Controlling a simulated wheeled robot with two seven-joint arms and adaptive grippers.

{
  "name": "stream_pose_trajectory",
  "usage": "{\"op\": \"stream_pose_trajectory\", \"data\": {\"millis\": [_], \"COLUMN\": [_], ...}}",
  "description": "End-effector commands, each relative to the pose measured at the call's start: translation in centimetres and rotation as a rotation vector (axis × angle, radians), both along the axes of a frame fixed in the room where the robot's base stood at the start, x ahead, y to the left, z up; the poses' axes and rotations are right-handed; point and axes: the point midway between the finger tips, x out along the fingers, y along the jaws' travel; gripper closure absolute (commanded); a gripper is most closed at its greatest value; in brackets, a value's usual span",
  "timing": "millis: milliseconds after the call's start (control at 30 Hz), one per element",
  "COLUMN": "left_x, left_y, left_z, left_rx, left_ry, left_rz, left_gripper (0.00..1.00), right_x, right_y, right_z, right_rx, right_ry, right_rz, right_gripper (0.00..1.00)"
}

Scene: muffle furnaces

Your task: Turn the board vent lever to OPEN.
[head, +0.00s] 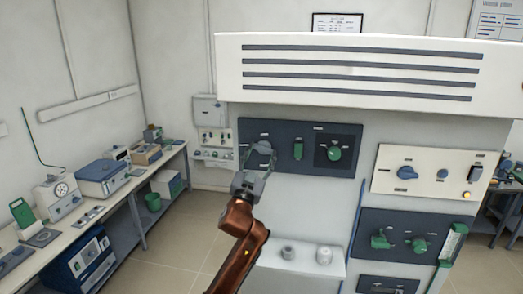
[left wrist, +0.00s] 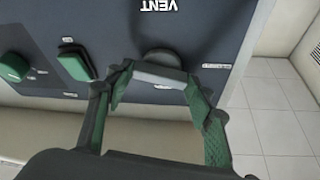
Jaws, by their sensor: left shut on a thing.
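The dark blue board (head: 316,132) on the white furnace front carries the vent lever (head: 264,146) at its left end. In the left wrist view the VENT label (left wrist: 158,5) shows upside down. Below it in that picture is the round dark hub, with the lever's light grey bar (left wrist: 158,75) lying roughly crosswise, slightly tilted. My left gripper (head: 259,158) is at the lever; it also shows in the left wrist view (left wrist: 160,88), its two fingers on either end of the bar, shut on it. The position marks are too small to read. My right gripper is not in view.
Right of the lever on the same board are a green switch (head: 298,148) and a green knob (head: 334,153). A cream panel (head: 425,170) with a blue knob is farther right. A bench (head: 125,187) with instruments stands at left, with open floor between.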

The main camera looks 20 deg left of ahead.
Motion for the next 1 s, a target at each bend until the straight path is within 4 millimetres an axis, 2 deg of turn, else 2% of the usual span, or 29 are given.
{"op": "stream_pose_trajectory", "data": {"millis": [33, 100, 400, 600, 1000], "left_x": [-0.1, -0.1, -0.1, -0.1, -0.2], "left_y": [0.2, 0.2, 0.4, 0.5, 0.6], "left_z": [0.4, 0.5, 0.6, 0.5, 0.7], "left_rx": [0.046, 0.111, 0.388, 0.573, 0.931], "left_ry": [0.013, 0.029, 0.100, 0.147, 0.240], "left_rz": [0.002, 0.002, 0.001, 0.001, 0.002], "left_gripper": [0.75, 0.75, 0.75, 0.75, 0.75], "right_x": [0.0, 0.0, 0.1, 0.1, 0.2], "right_y": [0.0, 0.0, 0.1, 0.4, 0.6], "right_z": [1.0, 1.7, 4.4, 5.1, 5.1], "right_rx": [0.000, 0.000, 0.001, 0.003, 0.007], "right_ry": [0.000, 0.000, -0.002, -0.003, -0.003], "right_rz": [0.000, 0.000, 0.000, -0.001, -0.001], "right_gripper": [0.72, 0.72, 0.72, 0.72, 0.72]}}
